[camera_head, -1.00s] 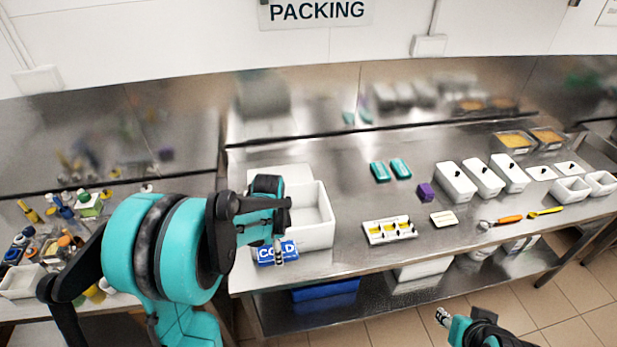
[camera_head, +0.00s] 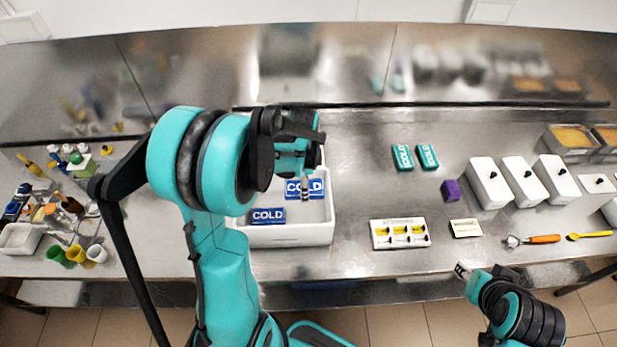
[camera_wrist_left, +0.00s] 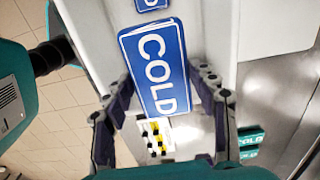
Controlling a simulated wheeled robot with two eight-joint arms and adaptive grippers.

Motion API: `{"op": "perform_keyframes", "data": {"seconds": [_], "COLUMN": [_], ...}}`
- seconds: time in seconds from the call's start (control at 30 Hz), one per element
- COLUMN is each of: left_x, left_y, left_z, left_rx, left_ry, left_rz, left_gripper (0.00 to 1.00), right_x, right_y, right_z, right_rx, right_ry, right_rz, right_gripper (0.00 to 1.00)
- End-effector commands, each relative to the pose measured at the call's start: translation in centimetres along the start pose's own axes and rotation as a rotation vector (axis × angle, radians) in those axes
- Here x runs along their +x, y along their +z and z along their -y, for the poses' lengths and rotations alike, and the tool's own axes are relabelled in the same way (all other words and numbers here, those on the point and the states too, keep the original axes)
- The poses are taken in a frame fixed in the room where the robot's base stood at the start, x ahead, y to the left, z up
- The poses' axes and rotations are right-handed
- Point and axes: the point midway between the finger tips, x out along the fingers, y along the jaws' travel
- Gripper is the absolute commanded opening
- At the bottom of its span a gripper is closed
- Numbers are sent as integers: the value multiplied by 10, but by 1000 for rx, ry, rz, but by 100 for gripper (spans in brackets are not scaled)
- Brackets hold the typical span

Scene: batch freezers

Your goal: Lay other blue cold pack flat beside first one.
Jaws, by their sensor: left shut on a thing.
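My left gripper (camera_head: 305,190) is shut on a blue cold pack (camera_head: 291,187) over the open white box (camera_head: 290,236). In the left wrist view this held pack (camera_wrist_left: 158,68) sits between the two fingers, its "COLD" face toward the camera. The other blue cold pack (camera_head: 268,215) is in the box near the front left. A piece of it shows at the top of the wrist view (camera_wrist_left: 150,4). I cannot tell whether the held pack touches the box floor. My right gripper (camera_head: 462,271) hangs near the table's front edge, apart from the packs; its finger opening is unclear.
Two teal cold packs (camera_head: 403,157) lie on the steel table right of the box. A purple block (camera_head: 450,190), a tray with yellow items (camera_head: 400,233) and white lidded tubs (camera_head: 490,184) stand further right. The box walls surround the held pack.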

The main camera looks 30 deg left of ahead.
Motion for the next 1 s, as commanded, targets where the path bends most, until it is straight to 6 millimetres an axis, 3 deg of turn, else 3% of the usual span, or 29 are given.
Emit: {"op": "perform_keyframes", "data": {"seconds": [1.0], "left_x": [110], "left_y": [0], "left_z": [0], "left_rx": [0], "left_ry": [0], "left_rz": [0], "left_gripper": [18], "right_x": [64], "right_y": [45], "right_z": [0], "right_rx": [0], "right_ry": [0], "right_rz": [0], "right_gripper": [40]}}
